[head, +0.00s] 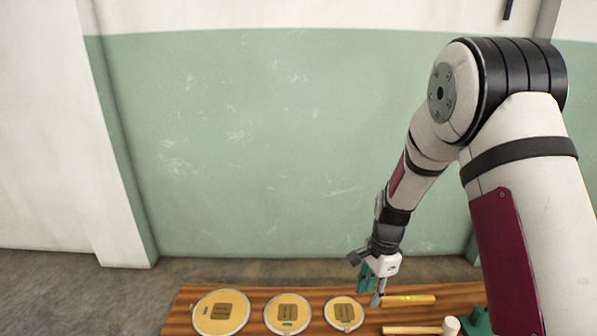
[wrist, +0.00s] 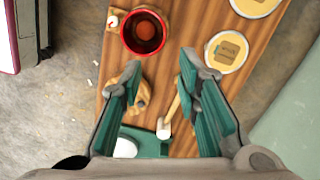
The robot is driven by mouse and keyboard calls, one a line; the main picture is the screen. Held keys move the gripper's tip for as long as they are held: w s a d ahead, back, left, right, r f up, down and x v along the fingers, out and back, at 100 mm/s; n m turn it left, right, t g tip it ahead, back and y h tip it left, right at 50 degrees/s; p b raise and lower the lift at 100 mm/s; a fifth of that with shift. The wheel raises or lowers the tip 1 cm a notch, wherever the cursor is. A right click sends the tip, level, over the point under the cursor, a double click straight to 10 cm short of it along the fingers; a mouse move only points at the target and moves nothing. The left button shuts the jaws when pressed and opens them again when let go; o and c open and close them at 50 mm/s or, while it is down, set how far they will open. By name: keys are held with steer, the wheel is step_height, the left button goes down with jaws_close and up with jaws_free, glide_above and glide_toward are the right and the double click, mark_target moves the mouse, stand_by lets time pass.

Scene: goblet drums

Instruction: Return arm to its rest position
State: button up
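My gripper (head: 371,287) points down over the right part of the wooden table, at the end of my bent arm. In the wrist view, its two teal-padded fingers (wrist: 163,75) are spread wide apart, with nothing held between them. A mallet (wrist: 164,128) with a pale head lies below the gap between the fingers. It also shows in the head view (head: 450,326), near the bottom edge. In the head view, a yellow-tan stick (head: 412,300) lies just right of the fingertips. I cannot tell whether the fingers touch it.
Three round tan drumheads, left (head: 222,313), middle (head: 288,314) and right (head: 344,313), stand in a row on the table (head: 180,316). The wrist view shows a red pot (wrist: 129,40), a tan wooden piece (wrist: 138,101) and a teal object (wrist: 150,143). A green wall (head: 250,140) rises behind.

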steer(key=s+r+n, duration=0.4)
steer(key=s+r, duration=0.4)
steer(key=r, duration=0.3)
steer(key=s+r+n, duration=0.3)
steer(key=s+r, duration=0.4)
steer(key=r, duration=0.4)
steer(key=s+d+r+n+h, duration=0.15)
steer(key=s+n, duration=0.25)
steer(key=s, duration=0.7)
steer(key=s+a+r+n+y, duration=0.1)
steer(key=s+r+n, duration=0.2)
steer(key=s, duration=0.9)
step_height(320, 180, up, 34)
steer(key=d+t+p, duration=0.1)
steer(key=t+p, duration=0.3)
steer(key=p, duration=2.8)
steer(key=shift+w+f+n+t, duration=0.15)
steer(key=shift+n+t, duration=0.25)
